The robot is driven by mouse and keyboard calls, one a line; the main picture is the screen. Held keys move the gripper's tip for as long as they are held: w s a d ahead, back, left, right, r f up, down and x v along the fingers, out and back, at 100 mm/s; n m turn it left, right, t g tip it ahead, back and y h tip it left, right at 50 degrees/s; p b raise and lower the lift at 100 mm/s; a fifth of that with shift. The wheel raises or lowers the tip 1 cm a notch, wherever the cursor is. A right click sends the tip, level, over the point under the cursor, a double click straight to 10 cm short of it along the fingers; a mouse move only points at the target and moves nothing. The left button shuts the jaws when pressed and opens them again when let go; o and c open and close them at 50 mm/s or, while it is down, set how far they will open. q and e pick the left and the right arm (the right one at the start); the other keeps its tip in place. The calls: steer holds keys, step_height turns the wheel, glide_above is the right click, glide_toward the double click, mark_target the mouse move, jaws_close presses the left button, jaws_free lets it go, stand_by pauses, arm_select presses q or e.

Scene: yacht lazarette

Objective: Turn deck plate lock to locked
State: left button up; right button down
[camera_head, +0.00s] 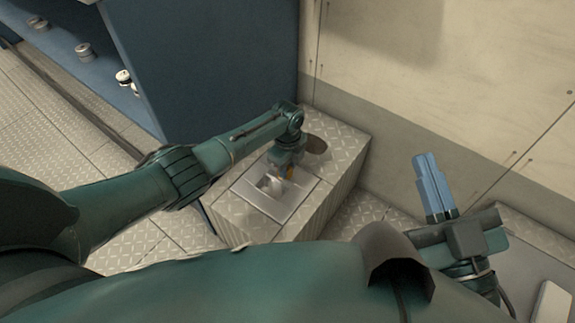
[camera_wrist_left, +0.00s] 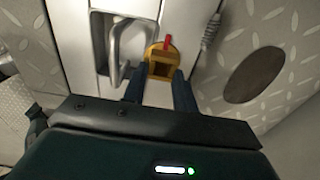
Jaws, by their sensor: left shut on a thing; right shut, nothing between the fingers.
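The deck plate (camera_head: 262,196) is a smooth metal panel set in the top of a diamond-tread box. Its lock (camera_wrist_left: 161,64) is a yellow round piece with a dark square centre and a red pointer, which points up in the left wrist view. A metal handle (camera_wrist_left: 125,48) stands beside the lock. My left gripper (camera_head: 288,170) is over the plate, and its blue fingers (camera_wrist_left: 160,84) are shut on the yellow lock. The fingers and arm hide most of the lock in the head view. My right gripper (camera_head: 431,166) is shut and empty, raised away from the box at the right.
A dark round hole (camera_head: 315,144) is in the box top behind the plate. A blue cabinet (camera_head: 210,60) stands behind left, and a pale wall (camera_head: 450,70) closes the back right. Small fittings (camera_head: 83,49) sit on a shelf at far left.

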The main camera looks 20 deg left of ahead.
mark_target(288, 170)
arm_select(q)
steer(key=o, duration=1)
steer(key=shift+r+p, duration=0.3)
steer(key=shift+r, duration=0.1)
step_height(288, 170, up, 3)
steer(key=shift+f+p, duration=0.1)
steer(key=shift+p, duration=0.9)
steer(key=shift+r+p, duration=2.35)
steer(key=shift+r, duration=2.45)
arm_select(e)
steer(key=shift+s+d+f+g+h, duration=0.2)
steer(key=shift+s+f+g+h, duration=0.15)
steer(key=shift+h, duration=0.2)
steer(key=shift+s+d+f+g+h, duration=0.1)
steer(key=shift+d+f+g+h, duration=0.15)
steer(key=shift+f+h, duration=0.25)
steer(key=shift+r, duration=0.1)
